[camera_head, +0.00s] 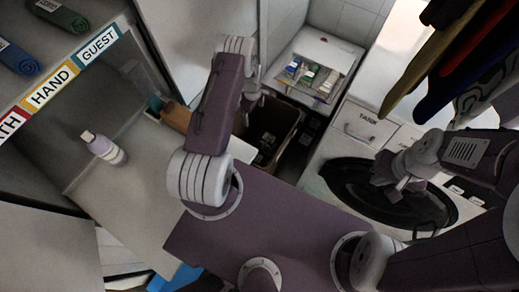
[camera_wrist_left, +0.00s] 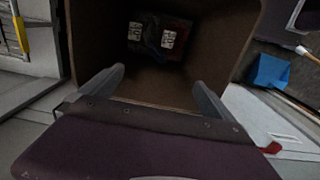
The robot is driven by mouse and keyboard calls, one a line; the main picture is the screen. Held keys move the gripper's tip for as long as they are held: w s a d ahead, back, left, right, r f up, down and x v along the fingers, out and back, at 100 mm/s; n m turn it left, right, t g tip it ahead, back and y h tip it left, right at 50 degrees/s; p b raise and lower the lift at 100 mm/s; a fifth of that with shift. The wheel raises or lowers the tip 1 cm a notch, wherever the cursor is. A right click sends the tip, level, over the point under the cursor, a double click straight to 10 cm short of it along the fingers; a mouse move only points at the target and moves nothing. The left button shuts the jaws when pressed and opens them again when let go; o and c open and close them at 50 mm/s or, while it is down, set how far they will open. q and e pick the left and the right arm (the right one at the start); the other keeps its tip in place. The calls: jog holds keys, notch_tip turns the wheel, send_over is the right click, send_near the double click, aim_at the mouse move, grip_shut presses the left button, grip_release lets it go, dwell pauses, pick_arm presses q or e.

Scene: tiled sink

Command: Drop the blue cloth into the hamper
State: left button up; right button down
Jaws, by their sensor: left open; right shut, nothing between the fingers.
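The hamper is a brown open-topped bin (camera_head: 289,122), and it fills the upper middle of the left wrist view (camera_wrist_left: 222,45). My left gripper (camera_wrist_left: 158,80) is open with nothing between its fingers, at the hamper's opening. Dark folded cloths with white labels (camera_wrist_left: 152,48) lie at the bottom of the hamper; one looks dark blue-green, one reddish, but shadow hides their exact colours. A rolled blue cloth (camera_head: 18,60) lies on the shelf at upper left in the head view. My right gripper (camera_head: 402,187) is shut and empty, in front of the round dark washer door.
A green rolled cloth (camera_head: 62,14) lies on the labelled shelf (camera_head: 60,85). A bottle (camera_head: 104,148) stands below it. A washer (camera_head: 390,195) is at right, with dark clothes (camera_head: 460,55) hanging above. A blue flat object (camera_wrist_left: 270,72) lies on the floor beside the hamper.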

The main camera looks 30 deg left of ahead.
pick_arm(q)
notch_tip(320, 180, up, 8)
jog(key=shift+f, duration=0.1)
dwell(0.6)
